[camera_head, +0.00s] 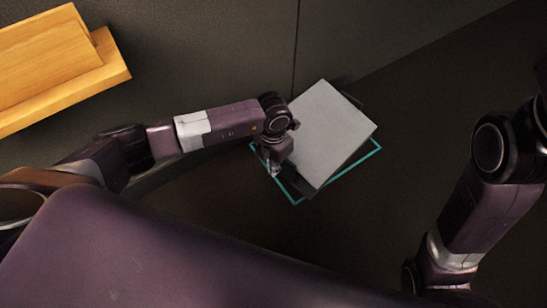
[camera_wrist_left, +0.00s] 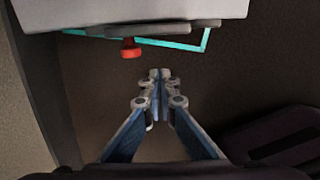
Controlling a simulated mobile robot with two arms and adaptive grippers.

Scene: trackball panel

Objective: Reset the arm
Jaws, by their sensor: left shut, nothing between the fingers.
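My left gripper (camera_head: 273,168) is shut and empty, at the left edge of a grey box-like panel (camera_head: 328,130). In the left wrist view the gripper's fingers (camera_wrist_left: 160,78) are together with nothing between them. The panel (camera_wrist_left: 130,12) is at the top of that view, with a small red knob (camera_wrist_left: 131,48) just beyond the fingertips and apart from them. The trackball itself I cannot make out. My right arm is at the right of the head view, but its gripper is not in view.
A teal outline (camera_head: 345,172) on the floor runs around the panel's base. A wooden shelf-like piece (camera_head: 50,65) is at the upper left, by a dark wall (camera_head: 200,50). The dark floor (camera_head: 400,130) between the panel and my right arm is clear.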

